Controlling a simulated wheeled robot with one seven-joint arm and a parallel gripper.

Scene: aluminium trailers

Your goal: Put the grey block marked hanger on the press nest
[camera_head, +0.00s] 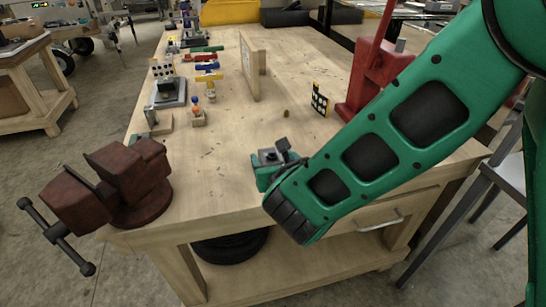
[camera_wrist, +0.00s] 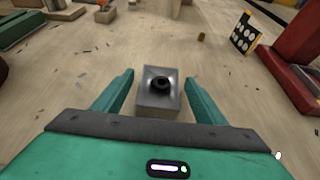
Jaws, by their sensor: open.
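A grey block (camera_wrist: 158,98) with a dark round boss on top stands on the wooden bench in the wrist view; I can read no marking on it. My gripper (camera_wrist: 160,78) is open, its two green fingers either side of the block with small gaps visible. In the head view the grey block (camera_head: 268,156) shows at my gripper (camera_head: 276,164), partly hidden by my arm. The red press (camera_head: 374,72) stands at the right of the bench, partly behind my arm. Its base also shows in the wrist view (camera_wrist: 298,60). I cannot make out the nest.
A dotted black-and-white plate with a yellow edge (camera_head: 320,101) stands left of the press. An upright wooden board (camera_head: 250,66) is mid-bench. A dark red vise (camera_head: 128,180) is at the front left corner. Several small parts and fixtures line the left side. The bench around the block is mostly clear.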

